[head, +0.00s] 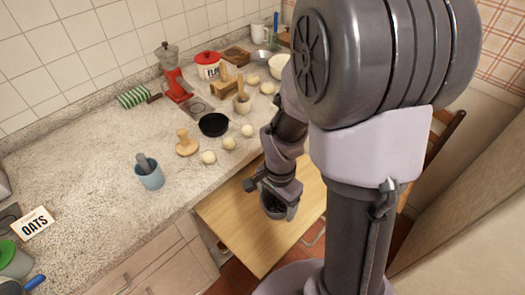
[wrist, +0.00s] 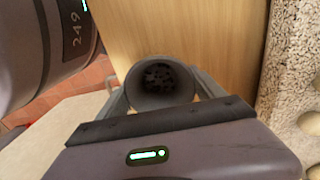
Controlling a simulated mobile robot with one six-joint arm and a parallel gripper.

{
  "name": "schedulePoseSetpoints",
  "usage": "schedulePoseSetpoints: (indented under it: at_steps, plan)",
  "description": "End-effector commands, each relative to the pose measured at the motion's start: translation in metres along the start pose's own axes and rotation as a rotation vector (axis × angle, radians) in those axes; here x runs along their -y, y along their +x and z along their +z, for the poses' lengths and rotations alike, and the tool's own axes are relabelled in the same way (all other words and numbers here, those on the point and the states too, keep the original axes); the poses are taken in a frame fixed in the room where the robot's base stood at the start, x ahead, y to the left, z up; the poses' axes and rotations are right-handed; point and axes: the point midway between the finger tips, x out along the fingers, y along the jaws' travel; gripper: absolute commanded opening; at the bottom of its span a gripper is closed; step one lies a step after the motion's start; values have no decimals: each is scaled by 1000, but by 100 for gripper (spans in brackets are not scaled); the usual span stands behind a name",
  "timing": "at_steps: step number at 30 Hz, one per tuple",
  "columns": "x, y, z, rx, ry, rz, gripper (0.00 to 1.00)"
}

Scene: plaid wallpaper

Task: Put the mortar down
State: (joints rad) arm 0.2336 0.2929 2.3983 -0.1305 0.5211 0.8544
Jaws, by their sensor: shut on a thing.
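The mortar (wrist: 158,80) is a round grey cup with dark bits inside; in the wrist view it sits between both fingers. My gripper (wrist: 161,92) is shut on it, one finger on each side. In the head view my gripper (head: 268,193) holds the mortar (head: 281,211) over the light wooden tabletop (head: 240,217), near its middle. I cannot tell whether the mortar's base touches the wood. My arm hides part of the tabletop's far end.
The granite counter (head: 90,185) runs along the left. It holds a blue cup with grey sticks (head: 151,178), a wooden stamp (head: 186,145), a black bowl (head: 213,125) and several dough balls. The tabletop's near left part is bare. A chair (head: 445,135) stands behind my arm.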

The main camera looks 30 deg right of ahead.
Motion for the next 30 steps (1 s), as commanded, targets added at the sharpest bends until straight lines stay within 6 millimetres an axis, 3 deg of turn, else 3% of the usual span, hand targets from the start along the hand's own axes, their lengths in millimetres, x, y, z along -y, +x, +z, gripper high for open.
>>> schedulePoseSetpoints:
  at_steps: [3, 10, 15, 26, 27, 30]
  plan:
    - [12, 6, -26, -1, 3, -2, 5]
    - [24, 8, -52, -1, 1, -1, 5]
    - [22, 44, -49, 1, 1, 1, 5]
    - [23, 45, -49, 0, 0, 0, 5]
    - [22, 45, -49, 0, 0, 0, 84]
    - [22, 44, -49, 0, 0, 0, 100]
